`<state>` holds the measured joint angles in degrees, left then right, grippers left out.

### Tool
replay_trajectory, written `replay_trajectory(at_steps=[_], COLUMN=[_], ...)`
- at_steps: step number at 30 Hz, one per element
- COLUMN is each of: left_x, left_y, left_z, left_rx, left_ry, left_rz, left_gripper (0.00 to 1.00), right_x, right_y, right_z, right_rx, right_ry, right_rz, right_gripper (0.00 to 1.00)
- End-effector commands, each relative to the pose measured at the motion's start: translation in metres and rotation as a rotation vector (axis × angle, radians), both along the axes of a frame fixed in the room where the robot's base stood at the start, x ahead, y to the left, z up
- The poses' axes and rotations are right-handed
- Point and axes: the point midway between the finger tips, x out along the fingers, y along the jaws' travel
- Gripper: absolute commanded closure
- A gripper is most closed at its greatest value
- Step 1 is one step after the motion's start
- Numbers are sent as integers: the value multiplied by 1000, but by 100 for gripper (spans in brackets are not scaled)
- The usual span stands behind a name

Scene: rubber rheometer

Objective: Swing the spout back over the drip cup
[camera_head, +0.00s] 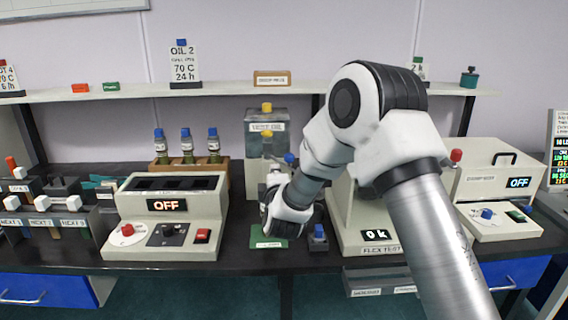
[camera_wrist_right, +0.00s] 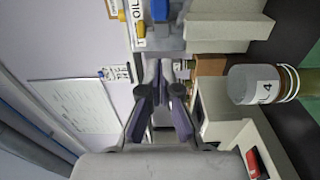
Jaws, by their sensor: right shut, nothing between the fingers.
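The test oil dispenser (camera_head: 252,150) stands at the back middle of the bench with yellow knobs. Its label and part of its body show at the top of the right wrist view (camera_wrist_right: 138,18). A blue knob (camera_head: 289,157) shows at its right side, and a blue part also shows in the wrist view (camera_wrist_right: 160,10). I cannot clearly make out the spout or the drip cup; my right gripper (camera_head: 276,205) covers the dispenser's lower front. In the wrist view the right gripper's fingers (camera_wrist_right: 161,82) are shut and empty, close to the dispenser. My left gripper is out of view.
A labelled glass jar (camera_wrist_right: 262,85) with green oil is close beside the right gripper. A green pad (camera_head: 266,240) lies below it. A heater block (camera_head: 168,216) reading OFF stands left; the flex tester (camera_head: 380,250) stands right. A shelf (camera_head: 220,89) runs behind.

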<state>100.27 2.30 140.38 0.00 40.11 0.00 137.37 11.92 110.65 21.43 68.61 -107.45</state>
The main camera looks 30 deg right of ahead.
Motion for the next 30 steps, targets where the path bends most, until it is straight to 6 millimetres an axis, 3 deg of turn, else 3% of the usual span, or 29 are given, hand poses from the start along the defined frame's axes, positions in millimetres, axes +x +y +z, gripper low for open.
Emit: replay_trajectory(at_steps=[3,9,21,30], left_x=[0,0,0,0], left_y=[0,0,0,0], left_z=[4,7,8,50], left_rx=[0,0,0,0], left_ry=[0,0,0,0], left_rz=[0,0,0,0], left_gripper=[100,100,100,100], right_x=[19,26,27,24], right_y=[-17,-43,-47,-93], right_z=[1,0,0,5], right_rx=[3,2,0,2], right_ry=[-1,1,2,2], right_rz=[-4,-1,0,-3], right_gripper=[100,100,100,100])
